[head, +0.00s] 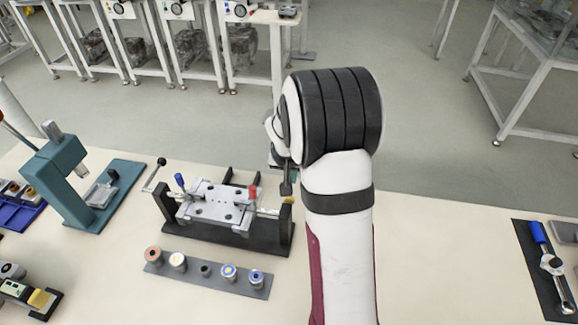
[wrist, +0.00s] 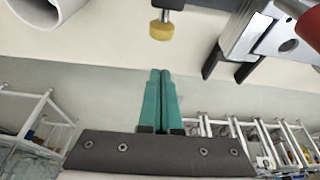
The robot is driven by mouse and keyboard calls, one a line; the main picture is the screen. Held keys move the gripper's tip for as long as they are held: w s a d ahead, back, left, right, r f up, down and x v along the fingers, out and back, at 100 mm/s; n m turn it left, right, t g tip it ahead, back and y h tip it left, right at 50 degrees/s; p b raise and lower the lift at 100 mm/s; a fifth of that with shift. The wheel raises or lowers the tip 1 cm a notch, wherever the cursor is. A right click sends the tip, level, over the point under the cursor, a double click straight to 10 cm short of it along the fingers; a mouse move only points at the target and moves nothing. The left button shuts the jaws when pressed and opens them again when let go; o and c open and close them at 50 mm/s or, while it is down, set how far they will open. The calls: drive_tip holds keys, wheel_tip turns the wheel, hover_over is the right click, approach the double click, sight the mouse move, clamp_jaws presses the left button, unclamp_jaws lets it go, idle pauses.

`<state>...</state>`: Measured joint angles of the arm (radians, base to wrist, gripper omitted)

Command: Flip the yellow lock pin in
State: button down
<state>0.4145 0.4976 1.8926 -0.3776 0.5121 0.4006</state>
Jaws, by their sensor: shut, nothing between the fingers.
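The yellow lock pin (head: 289,200) shows as a small yellow knob at the right end of the dark fixture (head: 240,235), beside my arm. In the wrist view the yellow knob (wrist: 160,30) sits on a metal stem at the top centre, just beyond my fingertips, with a visible gap. My gripper (wrist: 160,72) has its teal fingers pressed together, empty. In the head view my gripper (head: 275,160) is mostly hidden behind my wrist, above the fixture's right end. How far in the pin sits cannot be told.
The fixture carries a grey plate (head: 218,203) with blue and red handles. A strip of several round parts (head: 205,270) lies in front. A teal press (head: 65,180) stands left. A tray with a blue-handled tool (head: 545,262) lies right; the table between is clear.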

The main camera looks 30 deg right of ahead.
drive_tip(key=v, duration=0.8)
drive_tip(key=shift+r, duration=0.3)
drive_tip(key=s+a+r+n+g+y, duration=0.2)
drive_tip(key=s+a+g+y, duration=0.1)
drive_tip(key=s+a, duration=1.9)
drive_tip(key=s+y, duration=0.1)
drive_tip(key=s, duration=0.2)
drive_tip(key=shift+s+r+n, duration=0.15)
drive_tip(key=shift+s+n, duration=0.25)
idle(0.8)
